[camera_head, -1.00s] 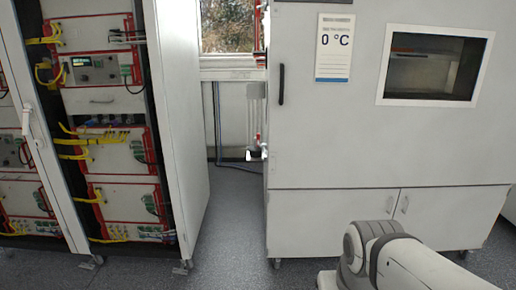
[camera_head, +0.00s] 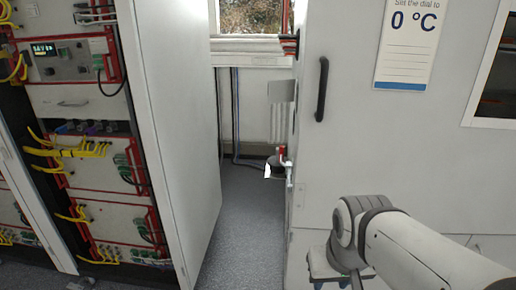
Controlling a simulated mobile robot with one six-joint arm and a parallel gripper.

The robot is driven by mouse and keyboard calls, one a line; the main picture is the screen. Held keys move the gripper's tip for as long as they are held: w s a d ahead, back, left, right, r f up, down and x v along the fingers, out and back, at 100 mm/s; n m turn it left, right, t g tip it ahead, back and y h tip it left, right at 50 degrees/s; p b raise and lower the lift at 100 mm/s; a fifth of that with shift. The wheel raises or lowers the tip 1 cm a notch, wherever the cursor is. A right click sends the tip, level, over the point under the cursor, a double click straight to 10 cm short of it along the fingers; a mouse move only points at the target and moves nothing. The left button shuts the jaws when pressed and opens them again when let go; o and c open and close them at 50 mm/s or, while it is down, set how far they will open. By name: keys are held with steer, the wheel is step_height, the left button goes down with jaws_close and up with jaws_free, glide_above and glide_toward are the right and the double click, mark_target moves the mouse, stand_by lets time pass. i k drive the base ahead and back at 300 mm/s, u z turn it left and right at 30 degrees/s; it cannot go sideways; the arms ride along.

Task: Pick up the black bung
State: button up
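I cannot make out a black bung for certain in the head view. Part of my arm shows at the lower right, in front of the white cabinet, but my gripper is out of view. What it holds, if anything, cannot be seen.
An open rack (camera_head: 75,165) with yellow cables stands at left, its white side panel (camera_head: 180,130) facing a narrow gap. A large white cabinet (camera_head: 340,150) with a black handle (camera_head: 322,90) and a "0 °C" sign (camera_head: 408,40) stands at right. Grey floor (camera_head: 243,220) is clear between them.

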mark_target(275, 167)
steer(key=u, duration=0.4)
steer(key=i, duration=1.45)
steer(key=u, duration=0.4)
